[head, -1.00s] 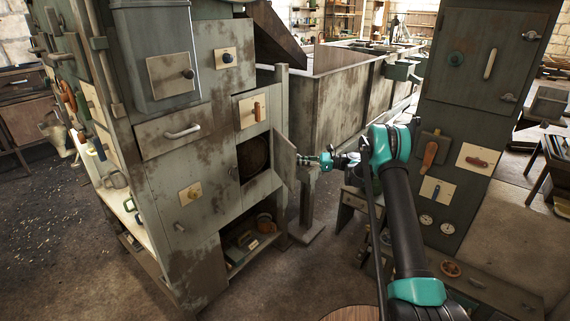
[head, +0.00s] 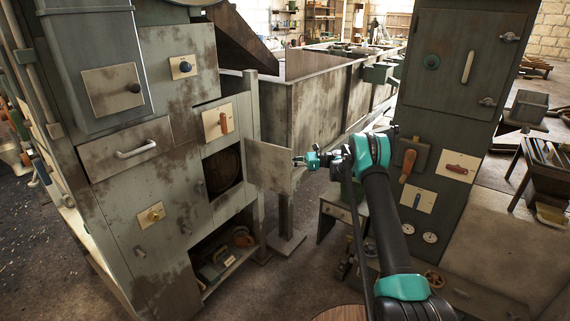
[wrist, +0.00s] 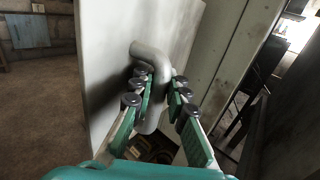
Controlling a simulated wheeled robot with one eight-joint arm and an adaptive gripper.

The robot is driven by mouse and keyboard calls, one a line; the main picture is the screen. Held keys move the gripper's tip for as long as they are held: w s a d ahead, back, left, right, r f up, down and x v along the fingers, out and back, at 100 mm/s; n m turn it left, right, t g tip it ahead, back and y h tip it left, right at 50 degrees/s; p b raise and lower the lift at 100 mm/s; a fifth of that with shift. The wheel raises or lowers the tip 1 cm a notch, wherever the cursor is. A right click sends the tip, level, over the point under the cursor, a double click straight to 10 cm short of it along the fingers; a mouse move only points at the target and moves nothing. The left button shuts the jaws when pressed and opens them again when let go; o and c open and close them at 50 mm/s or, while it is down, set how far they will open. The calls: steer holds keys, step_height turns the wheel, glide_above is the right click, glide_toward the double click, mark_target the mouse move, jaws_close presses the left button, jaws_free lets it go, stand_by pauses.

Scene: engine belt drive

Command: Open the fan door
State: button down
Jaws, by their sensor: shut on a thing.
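The fan door (head: 270,167) is a small pale grey panel on the front of the grey machine. It stands swung outward, and the dark opening (head: 223,171) behind it shows a round part inside. My gripper (head: 303,160) is at the free edge of the door. In the wrist view my gripper (wrist: 160,98) is shut around the curved grey handle (wrist: 150,58) on the door panel (wrist: 105,60). The handle's lower end shows between the fingers.
An orange-handled lever (head: 223,122) sits above the opening. An open lower shelf (head: 225,262) holds several parts. A grey post (head: 287,205) stands behind the door. A green cabinet (head: 465,60) with levers rises at the right. Floor shows between them.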

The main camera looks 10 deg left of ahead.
steer(key=shift+w+d, duration=0.1)
steer(key=shift+d, duration=0.15)
steer(key=c, duration=1.7)
jaws_free()
steer(key=shift+c, duration=0.2)
steer(key=shift+o, duration=1.3)
steer(key=shift+a, duration=0.1)
steer(key=w+d, duration=0.2)
steer(key=d, duration=0.9)
steer(key=shift+d, duration=0.4)
steer(key=shift+w, duration=0.1)
